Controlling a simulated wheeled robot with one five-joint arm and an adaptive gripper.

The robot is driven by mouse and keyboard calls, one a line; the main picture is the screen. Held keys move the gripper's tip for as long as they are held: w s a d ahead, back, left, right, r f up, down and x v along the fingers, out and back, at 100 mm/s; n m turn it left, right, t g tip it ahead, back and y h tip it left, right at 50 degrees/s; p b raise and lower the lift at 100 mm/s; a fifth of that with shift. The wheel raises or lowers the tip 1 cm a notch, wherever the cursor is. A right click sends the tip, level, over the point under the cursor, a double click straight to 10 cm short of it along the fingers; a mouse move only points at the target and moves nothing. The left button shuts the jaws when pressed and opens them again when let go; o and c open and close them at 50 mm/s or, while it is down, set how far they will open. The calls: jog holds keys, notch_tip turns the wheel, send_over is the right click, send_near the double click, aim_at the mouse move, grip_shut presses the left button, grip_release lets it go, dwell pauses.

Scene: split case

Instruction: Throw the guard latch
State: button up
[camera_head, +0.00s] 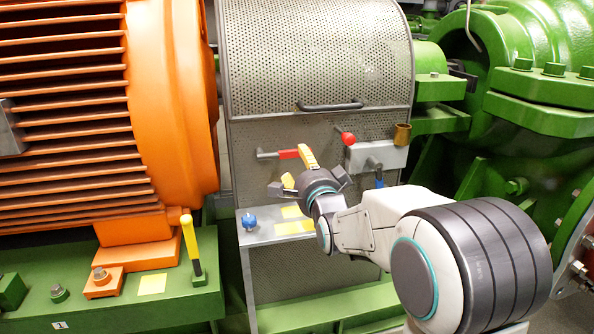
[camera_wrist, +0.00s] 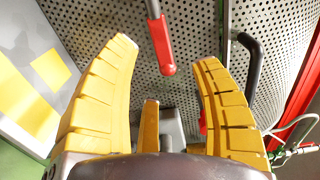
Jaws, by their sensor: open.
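A lever with a grey shank and red grip (camera_head: 287,154) lies level across the front of the perforated guard (camera_head: 310,55); it looks like the guard latch. In the wrist view the red grip (camera_wrist: 162,50) points down from the top, in the gap between my fingers. My gripper (camera_head: 297,168) has its yellow fingers spread, one partly covering the grip's right end in the head view. In the wrist view my gripper (camera_wrist: 168,58) is open, and clear gaps show on both sides of the grip. Depth between fingers and grip is hard to judge.
A black handle (camera_head: 330,106) is above the lever. A red knob (camera_head: 348,138), grey box (camera_head: 378,156), brass cup (camera_head: 402,134) and blue handle (camera_head: 379,182) are to the right. A shelf with a blue knob (camera_head: 249,220) lies below. A yellow lever (camera_head: 190,240) stands lower left.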

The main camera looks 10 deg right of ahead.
aim_at(296, 157)
jog(key=shift+w+f+b, duration=0.15)
jog(key=shift+w+b, duration=0.2)
jog(key=shift+w, duration=1.6)
jog(key=shift+w+f+b, duration=0.1)
jog(key=shift+w+b, duration=0.25)
jog(key=shift+w, duration=1.6)
jog(key=shift+c, duration=0.2)
grip_shut()
